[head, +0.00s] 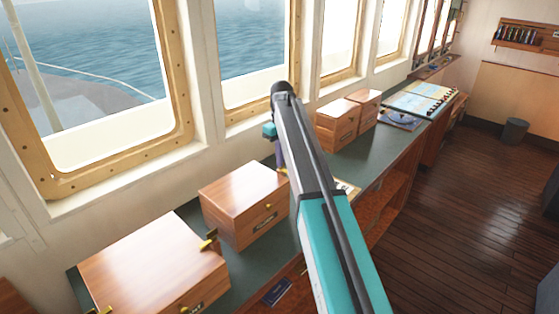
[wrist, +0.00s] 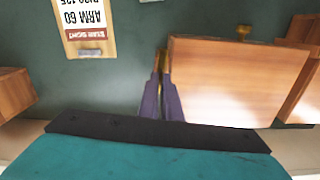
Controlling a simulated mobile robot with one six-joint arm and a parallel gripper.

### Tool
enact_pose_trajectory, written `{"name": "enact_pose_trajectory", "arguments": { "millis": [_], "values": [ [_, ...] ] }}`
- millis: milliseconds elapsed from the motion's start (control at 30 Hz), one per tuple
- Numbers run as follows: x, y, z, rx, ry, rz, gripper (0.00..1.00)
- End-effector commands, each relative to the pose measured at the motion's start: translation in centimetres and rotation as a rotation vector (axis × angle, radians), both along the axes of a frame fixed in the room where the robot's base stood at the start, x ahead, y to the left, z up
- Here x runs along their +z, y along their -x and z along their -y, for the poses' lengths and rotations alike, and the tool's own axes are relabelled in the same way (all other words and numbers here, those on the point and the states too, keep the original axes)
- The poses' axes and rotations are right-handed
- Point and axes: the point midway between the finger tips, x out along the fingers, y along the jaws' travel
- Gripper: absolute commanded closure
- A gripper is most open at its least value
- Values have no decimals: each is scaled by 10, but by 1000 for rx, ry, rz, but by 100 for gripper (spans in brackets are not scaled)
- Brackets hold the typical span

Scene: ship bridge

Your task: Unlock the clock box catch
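A wooden box (head: 240,195) with a dark label stands on the green counter. It fills the right of the wrist view (wrist: 235,85). It has a brass knob (head: 268,206) on its front, also in the wrist view (wrist: 243,31), and a brass catch (head: 284,171) on its side. My gripper (head: 280,158) is beside that side, pointing down. In the wrist view its purple fingers (wrist: 161,75) are close together, with the brass catch (wrist: 164,60) between their tips. The labels are too small to read, so I cannot tell if this is the clock box.
A larger wooden box (head: 155,265) with brass fittings stands at the near left. Two more boxes (head: 338,118) and a chart (head: 420,98) lie farther along the counter (head: 360,153). A printed card (wrist: 83,25) lies close to the gripper. Windows line the left.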

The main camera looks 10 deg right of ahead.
Motion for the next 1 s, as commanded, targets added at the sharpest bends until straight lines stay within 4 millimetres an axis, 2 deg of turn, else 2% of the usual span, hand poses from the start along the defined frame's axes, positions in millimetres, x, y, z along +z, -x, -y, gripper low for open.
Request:
{"name": "enact_pose_trajectory", "arguments": {
  "millis": [233,700,833,1000],
  "values": [
    [2,-2,-1,94,-2,7,100],
    [2,-2,-2,116,-4,8,100],
    [2,-2,-2,115,-4,6,77],
    [1,-1,-1,113,-3,4,77]
  ]
}}
